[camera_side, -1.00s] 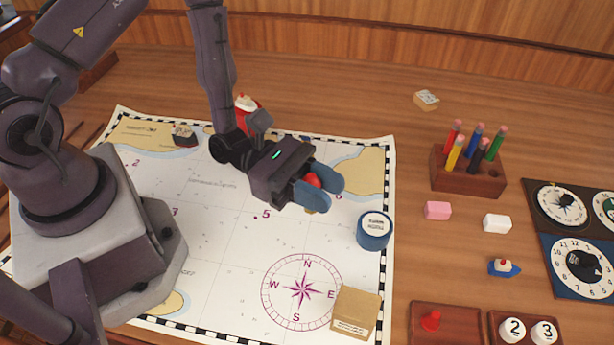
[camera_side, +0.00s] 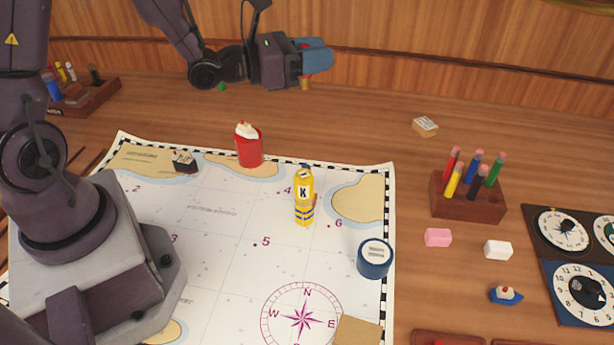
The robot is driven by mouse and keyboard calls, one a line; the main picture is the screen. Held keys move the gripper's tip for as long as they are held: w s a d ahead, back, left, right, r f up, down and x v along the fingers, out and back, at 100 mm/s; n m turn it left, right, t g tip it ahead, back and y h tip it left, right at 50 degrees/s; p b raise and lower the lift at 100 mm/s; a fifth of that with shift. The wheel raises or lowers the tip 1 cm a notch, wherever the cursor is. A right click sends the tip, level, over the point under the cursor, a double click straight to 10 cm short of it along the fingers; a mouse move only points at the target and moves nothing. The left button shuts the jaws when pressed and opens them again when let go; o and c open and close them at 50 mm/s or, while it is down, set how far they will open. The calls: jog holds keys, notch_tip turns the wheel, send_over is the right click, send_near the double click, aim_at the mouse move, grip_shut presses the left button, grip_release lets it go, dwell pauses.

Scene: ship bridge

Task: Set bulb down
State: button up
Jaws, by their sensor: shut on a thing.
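My gripper (camera_side: 318,62) is up at the back of the table, in front of the wooden wall panel. Its blue fingers are shut on a small bulb. A bit of red shows between the fingers, and the bulb's brass-coloured base (camera_side: 306,83) sticks out below them. Most of the bulb is hidden by the fingers. I cannot tell how far the base is from the table top.
The chart (camera_side: 215,255) covers the left and middle. On it stand a yellow bottle marked K (camera_side: 304,200), a red container (camera_side: 249,148) and a blue jar (camera_side: 374,260). A pencil block (camera_side: 467,207) stands right. The back table is mostly clear.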

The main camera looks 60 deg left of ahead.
jog(key=r, duration=0.2)
jog(key=shift+s+r, duration=0.2)
jog(key=shift+r, duration=0.1)
jog(key=w+d+f+m+g+h, duration=0.1)
jog(key=d+f+h, duration=0.1)
jog(key=d+f, duration=0.6)
jog(key=w+d+f+m+g+h, duration=0.1)
jog(key=d+f, duration=0.2)
jog(key=d, duration=0.9)
jog(key=d+f+m+g+h, duration=0.1)
jog(key=d+f+h, duration=0.1)
jog(key=d+f, duration=0.6)
jog(key=shift+w+d+f+n+t+y, duration=0.4)
jog(key=shift+w+d+f+y, duration=0.3)
jog(key=shift+f, duration=0.65)
jog(key=shift+w+d+f+n+t+y, duration=0.45)
jog(key=shift+w+d+f, duration=0.35)
jog(key=shift+f, duration=0.55)
jog(key=shift+w+d+f+n+t+y, duration=0.3)
jog(key=shift+w+d+f+y, duration=0.45)
jog(key=shift+f, duration=0.6)
jog(key=shift+f, duration=0.6)
jog(key=o, duration=1)
jog(key=shift+c, duration=0.2)
